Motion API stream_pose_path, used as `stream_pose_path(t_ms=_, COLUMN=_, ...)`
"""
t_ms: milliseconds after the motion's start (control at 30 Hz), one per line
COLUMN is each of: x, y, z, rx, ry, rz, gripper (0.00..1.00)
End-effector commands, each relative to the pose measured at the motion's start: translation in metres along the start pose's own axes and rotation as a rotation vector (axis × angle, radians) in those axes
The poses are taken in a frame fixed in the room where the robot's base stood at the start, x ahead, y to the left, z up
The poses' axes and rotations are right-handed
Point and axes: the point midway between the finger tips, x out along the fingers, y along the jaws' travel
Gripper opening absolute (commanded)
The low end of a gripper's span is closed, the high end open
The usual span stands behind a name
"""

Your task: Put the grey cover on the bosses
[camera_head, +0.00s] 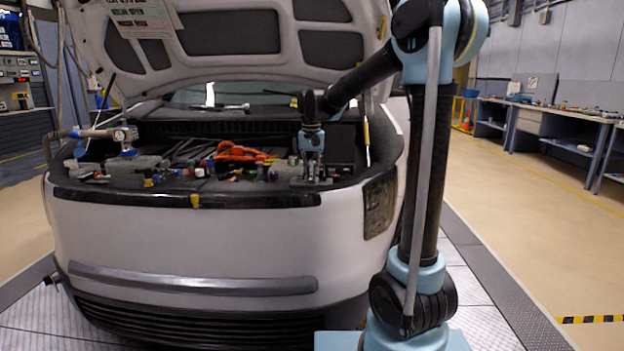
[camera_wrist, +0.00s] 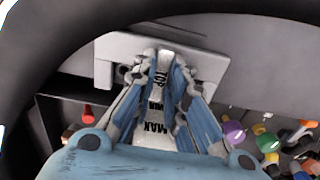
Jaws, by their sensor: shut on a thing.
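In the wrist view, the grey cover (camera_wrist: 207,68) is a pale, flat plate with a cut-out at its left end. My gripper (camera_wrist: 163,68) is shut on the cover near its middle. A pale strip lettered TOP, MIN and MAX shows between the fingers; I cannot tell how much of it belongs to the cover. In the head view, my gripper (camera_head: 311,172) points down into the right part of the open engine bay, and the cover is too small to make out clearly. I cannot pick out the bosses, nor tell whether the cover touches anything below.
Orange cables (camera_head: 240,152) lie left of my gripper. Coloured caps, one purple (camera_wrist: 233,131), crowd close by on the right in the wrist view. A dark wall borders the cover.

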Motion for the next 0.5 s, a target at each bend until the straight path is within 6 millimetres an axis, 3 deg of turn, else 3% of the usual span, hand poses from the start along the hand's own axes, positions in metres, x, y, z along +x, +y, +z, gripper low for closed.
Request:
stream_pose_path(t_ms=100, x=0.0095, y=0.0002, z=0.0003, rx=0.0, ry=0.0, rz=0.0, gripper=0.0)
stream_pose_path(t_ms=400, x=0.0109, y=0.0002, z=0.0001, rx=0.0, ry=0.0, rz=0.0, gripper=0.0)
stream_pose_path(t_ms=433, x=0.0112, y=0.0002, z=0.0, rx=0.0, ry=0.0, rz=0.0, gripper=0.15)
stream_pose_path(t_ms=467, x=0.011, y=0.0003, z=0.0001, rx=0.0, ry=0.0, rz=0.0, gripper=0.21)
stream_pose_path(t_ms=500, x=0.0109, y=0.0003, z=0.0, rx=0.0, ry=0.0, rz=0.0, gripper=0.21)
